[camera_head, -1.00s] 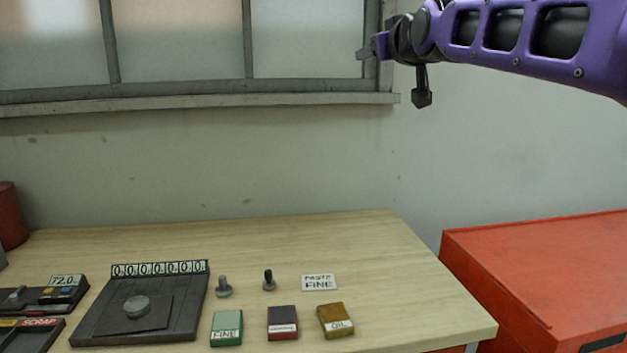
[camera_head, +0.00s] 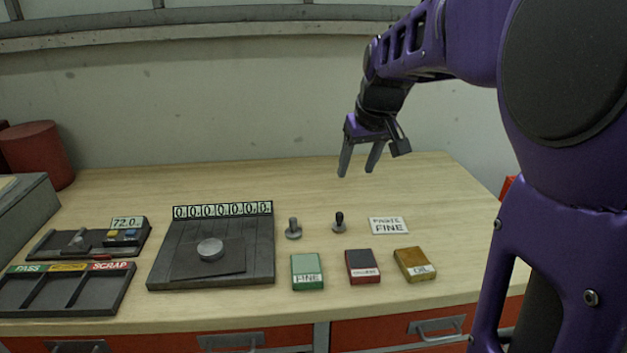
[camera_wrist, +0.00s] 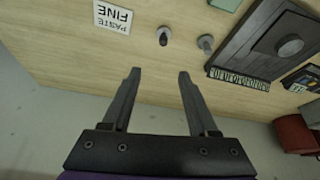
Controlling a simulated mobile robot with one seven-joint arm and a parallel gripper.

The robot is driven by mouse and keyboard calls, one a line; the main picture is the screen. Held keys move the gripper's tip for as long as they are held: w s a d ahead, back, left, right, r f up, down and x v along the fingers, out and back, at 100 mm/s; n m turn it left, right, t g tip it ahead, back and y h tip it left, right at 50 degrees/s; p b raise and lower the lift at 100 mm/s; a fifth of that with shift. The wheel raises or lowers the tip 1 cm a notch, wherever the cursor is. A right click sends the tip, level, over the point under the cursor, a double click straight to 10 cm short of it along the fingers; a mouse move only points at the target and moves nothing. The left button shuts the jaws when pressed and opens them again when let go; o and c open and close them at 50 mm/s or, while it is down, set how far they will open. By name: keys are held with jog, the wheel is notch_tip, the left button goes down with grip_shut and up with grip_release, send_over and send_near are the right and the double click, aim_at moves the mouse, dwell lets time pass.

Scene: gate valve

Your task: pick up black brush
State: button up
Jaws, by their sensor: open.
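A small black upright piece (camera_head: 339,220), which looks like the black brush, stands on a grey round base on the wooden bench, between a grey knob-like piece (camera_head: 293,229) and the white label. It also shows near the top of the wrist view (camera_wrist: 163,36). My gripper (camera_head: 357,173) is open and empty, pointing down above the back of the bench, behind and above the black piece. In the wrist view the two fingers (camera_wrist: 158,72) are apart, with bare wood between them and the black piece beyond their tips.
A white label reading PASTE FINE (camera_head: 388,225) lies right of the black piece. Green (camera_head: 306,271), dark red (camera_head: 362,266) and ochre (camera_head: 413,264) blocks lie in front. A dark plate with a number display (camera_head: 165,265) is left. A sorting tray (camera_head: 120,290) is far left. The bench back is clear.

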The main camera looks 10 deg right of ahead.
jog(key=b, duration=0.1)
send_near(340, 213)
jog(key=x, duration=1)
jog(key=shift+f, duration=0.1)
grip_shut()
